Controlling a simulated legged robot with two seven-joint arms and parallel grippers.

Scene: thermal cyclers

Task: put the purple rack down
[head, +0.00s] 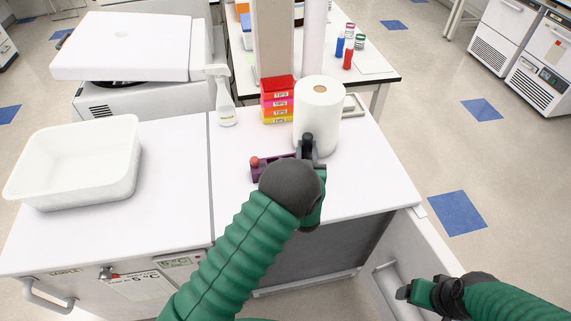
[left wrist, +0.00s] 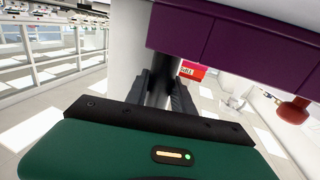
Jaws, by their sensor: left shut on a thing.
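The purple rack (head: 262,174) is at the right part of the white bench, in front of the paper roll, mostly hidden behind my left arm in the head view. A red-capped tube (head: 254,161) stands at its left end. My left gripper (head: 307,147) is shut on the rack. In the left wrist view the rack (left wrist: 235,42) fills the upper right, with the red cap at the right edge, and my fingers (left wrist: 167,90) reach to its edge. I cannot tell whether the rack touches the bench. My right gripper (head: 402,293) is low at the right, away from the bench; its jaw opening is unclear.
A white paper roll (head: 318,118) stands right behind the rack. Stacked coloured tip boxes (head: 277,100) and a spray bottle (head: 222,98) stand behind it. A white tub (head: 75,165) is at the left. The bench between tub and rack is clear.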

